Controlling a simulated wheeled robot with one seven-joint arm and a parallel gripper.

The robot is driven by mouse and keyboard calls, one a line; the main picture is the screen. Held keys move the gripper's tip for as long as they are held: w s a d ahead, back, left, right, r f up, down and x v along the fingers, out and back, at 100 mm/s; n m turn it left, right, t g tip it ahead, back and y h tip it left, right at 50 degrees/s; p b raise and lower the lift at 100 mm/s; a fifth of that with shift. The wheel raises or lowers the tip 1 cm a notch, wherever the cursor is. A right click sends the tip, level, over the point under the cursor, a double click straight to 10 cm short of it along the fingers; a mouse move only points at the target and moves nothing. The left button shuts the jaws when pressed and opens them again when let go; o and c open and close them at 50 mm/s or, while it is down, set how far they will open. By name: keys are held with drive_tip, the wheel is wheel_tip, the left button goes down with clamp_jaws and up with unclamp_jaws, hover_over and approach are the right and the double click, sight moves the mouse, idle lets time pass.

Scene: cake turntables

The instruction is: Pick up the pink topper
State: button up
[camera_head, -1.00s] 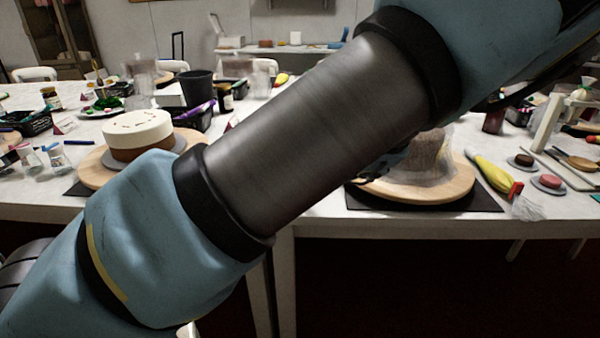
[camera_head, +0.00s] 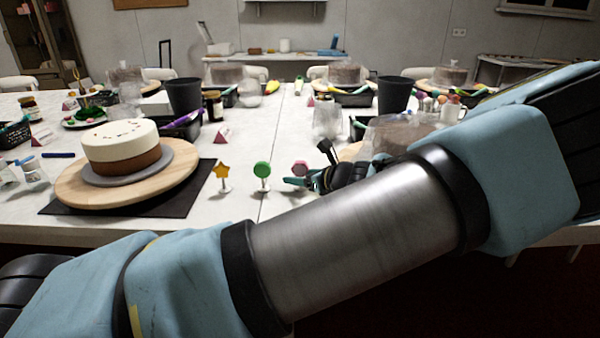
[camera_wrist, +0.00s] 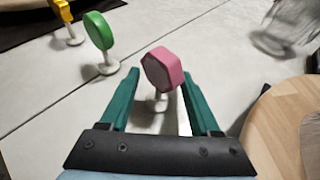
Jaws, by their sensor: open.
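The pink topper (camera_wrist: 163,68) is a hexagonal pink head on a short white stick. It stands upright on the white table, just past my open gripper (camera_wrist: 162,94). In the wrist view its head shows between and slightly beyond the two green fingertips, with its stick partly hidden below the head. I cannot tell whether the stick is between the fingers. In the head view the pink topper (camera_head: 300,168) stands just above and beside my gripper (camera_head: 297,181), which is partly hidden by my arm.
A green round topper (camera_head: 262,171) and a yellow star topper (camera_head: 222,173) stand to the left. A cake (camera_head: 121,147) sits on a wooden turntable (camera_head: 75,187) farther left. In the wrist view another wooden turntable (camera_wrist: 262,130) is close on the right, and a clear glass (camera_wrist: 288,25) stands behind.

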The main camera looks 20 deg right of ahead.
drive_tip(key=shift+x, duration=1.45)
drive_tip(key=shift+c, duration=0.2)
clamp_jaws()
